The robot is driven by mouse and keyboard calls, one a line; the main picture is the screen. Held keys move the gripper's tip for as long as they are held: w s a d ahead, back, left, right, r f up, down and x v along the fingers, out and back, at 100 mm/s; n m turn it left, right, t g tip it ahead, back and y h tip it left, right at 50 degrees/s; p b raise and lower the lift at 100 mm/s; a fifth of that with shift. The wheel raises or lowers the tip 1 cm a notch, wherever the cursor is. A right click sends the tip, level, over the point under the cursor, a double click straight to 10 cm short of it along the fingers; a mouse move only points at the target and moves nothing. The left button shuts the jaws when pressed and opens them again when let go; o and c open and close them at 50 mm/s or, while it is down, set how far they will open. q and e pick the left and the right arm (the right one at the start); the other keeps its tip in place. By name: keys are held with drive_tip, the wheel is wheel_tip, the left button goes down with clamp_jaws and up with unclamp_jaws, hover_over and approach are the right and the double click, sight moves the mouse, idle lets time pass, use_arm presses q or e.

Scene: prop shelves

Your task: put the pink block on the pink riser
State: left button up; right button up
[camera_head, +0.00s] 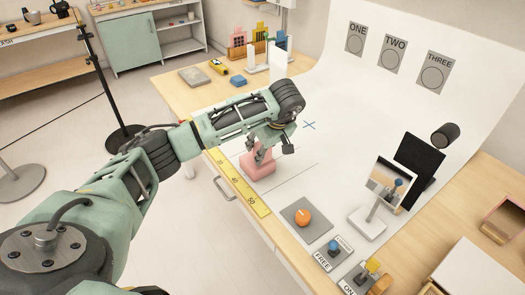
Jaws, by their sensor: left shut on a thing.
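My left gripper (263,154) points down over the white surface and is shut on the pink block (251,158), whose outline is partly hidden by the fingers. The wider pink shape beneath it looks like the pink riser (259,172), standing beside the yellow ruler. Block and riser are close in colour, and I cannot tell whether they touch or a small gap is left. My right gripper is out of view.
The yellow ruler (238,183) lies along the front edge. An orange ball (303,217) on a grey pad, a small mirror stand (378,202) and a black panel (415,168) stand to the right.

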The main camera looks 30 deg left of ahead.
use_arm(q)
wheel_tip(320, 180, down, 2)
drive_tip(key=shift+f, duration=0.2)
drive_tip(key=o, duration=1.3)
drive_tip(key=shift+r, duration=0.15)
drive_tip(key=b+v, duration=0.2)
drive_tip(key=v, duration=1)
